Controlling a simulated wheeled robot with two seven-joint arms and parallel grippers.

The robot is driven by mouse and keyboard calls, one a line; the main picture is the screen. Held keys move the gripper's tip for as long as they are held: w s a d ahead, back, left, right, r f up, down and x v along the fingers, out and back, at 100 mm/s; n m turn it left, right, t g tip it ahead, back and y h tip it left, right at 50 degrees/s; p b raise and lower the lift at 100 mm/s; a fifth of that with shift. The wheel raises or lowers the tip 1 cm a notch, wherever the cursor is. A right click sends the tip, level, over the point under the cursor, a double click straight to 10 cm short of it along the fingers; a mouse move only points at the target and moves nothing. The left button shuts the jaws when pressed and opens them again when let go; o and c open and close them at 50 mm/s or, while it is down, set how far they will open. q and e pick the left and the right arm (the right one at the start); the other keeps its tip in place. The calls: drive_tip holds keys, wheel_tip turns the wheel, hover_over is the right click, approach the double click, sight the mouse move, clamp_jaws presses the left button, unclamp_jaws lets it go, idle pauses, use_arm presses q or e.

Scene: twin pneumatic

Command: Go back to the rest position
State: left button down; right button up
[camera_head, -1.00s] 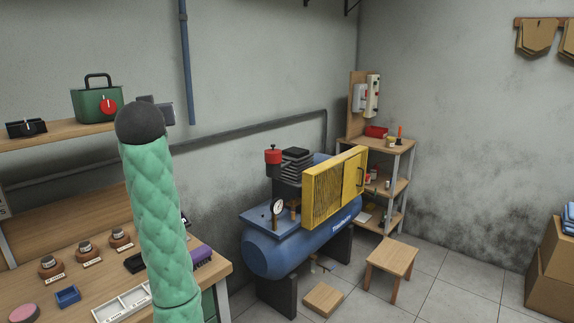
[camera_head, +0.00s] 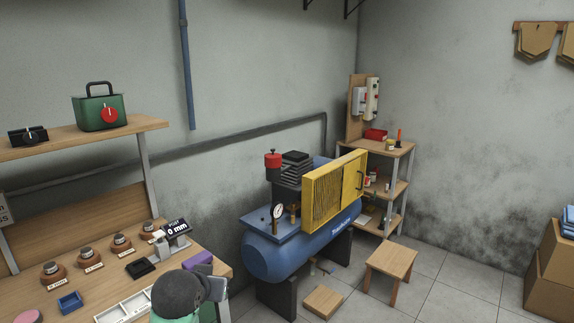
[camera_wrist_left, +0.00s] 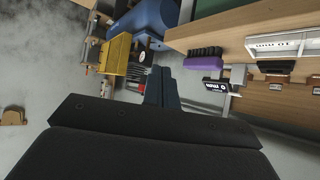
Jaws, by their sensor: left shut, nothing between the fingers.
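My left gripper (camera_head: 217,288) shows at the bottom of the head view, low beside the front edge of the workbench (camera_head: 222,268). Only its dark rounded wrist, grey fingers and a bit of the green arm cover are in that view. In the left wrist view my left gripper (camera_wrist_left: 160,84) has its two fingers together with nothing between them. My right gripper is in neither view.
The bench carries a digital gauge (camera_head: 176,232), a purple brush (camera_head: 197,260), a blue tray (camera_head: 70,302), a white tray (camera_head: 128,307) and several round brown-based parts. A blue compressor (camera_head: 290,250), a stool (camera_head: 390,261) and a shelf (camera_head: 398,150) stand right.

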use_arm(q)
drive_tip(key=s+d+f+g+p, duration=0.1)
drive_tip(key=s+f+g, duration=0.3)
drive_tip(key=s+f, duration=1)
drive_tip(key=s+d+f+g+p, duration=0.1)
drive_tip(key=s+f+g, duration=0.3)
drive_tip(key=s+f, duration=1)
drive_tip(key=s+d, duration=0.1)
drive_tip(key=s, duration=0.6)
drive_tip(key=shift+d+f+m+g, duration=0.3)
drive_tip(key=shift+d+f+m, duration=0.05)
drive_tip(key=shift+f+m, duration=0.05)
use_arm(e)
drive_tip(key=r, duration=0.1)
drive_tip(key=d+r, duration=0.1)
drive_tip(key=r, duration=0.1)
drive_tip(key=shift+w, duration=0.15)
use_arm(q)
drive_tip(key=shift+s, duration=0.1)
